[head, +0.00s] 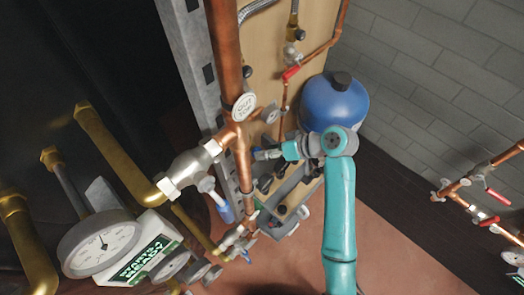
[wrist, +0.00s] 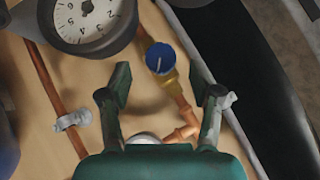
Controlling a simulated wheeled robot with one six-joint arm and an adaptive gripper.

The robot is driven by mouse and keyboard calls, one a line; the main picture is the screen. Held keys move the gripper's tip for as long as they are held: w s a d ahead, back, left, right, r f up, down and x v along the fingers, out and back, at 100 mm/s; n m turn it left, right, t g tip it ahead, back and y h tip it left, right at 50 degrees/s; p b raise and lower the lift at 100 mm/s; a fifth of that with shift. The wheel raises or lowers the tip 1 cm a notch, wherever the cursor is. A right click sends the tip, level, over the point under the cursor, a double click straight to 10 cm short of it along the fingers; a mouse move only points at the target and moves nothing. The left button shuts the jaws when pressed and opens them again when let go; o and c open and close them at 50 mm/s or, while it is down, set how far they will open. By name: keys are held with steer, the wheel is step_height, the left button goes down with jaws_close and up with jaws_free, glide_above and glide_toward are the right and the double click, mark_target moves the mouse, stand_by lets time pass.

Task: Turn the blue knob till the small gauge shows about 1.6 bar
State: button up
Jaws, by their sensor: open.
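The blue knob (wrist: 160,58) sits on a brass valve fitting with copper pipe, in the upper middle of the wrist view. A round dial gauge (wrist: 88,14) is beside it at upper left, cut by the picture's top edge and turned upside down, so its reading is not clear. My gripper (wrist: 159,82) is open and empty, one finger to each side below the knob, not touching it as far as I can tell. In the head view my gripper (head: 266,154) is by the wooden board, and I cannot make out the knob there.
A blue tank (head: 334,104) stands just behind my arm. A thick copper pipe (head: 226,52) and a large gauge (head: 100,243) are to the left. Thin copper pipes with a clamp (wrist: 73,120) run along the board. Free floor (head: 395,255) is at right.

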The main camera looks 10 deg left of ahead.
steer(key=v, duration=0.8)
steer(key=shift+d+r, duration=0.25)
steer(key=shift+s, duration=0.15)
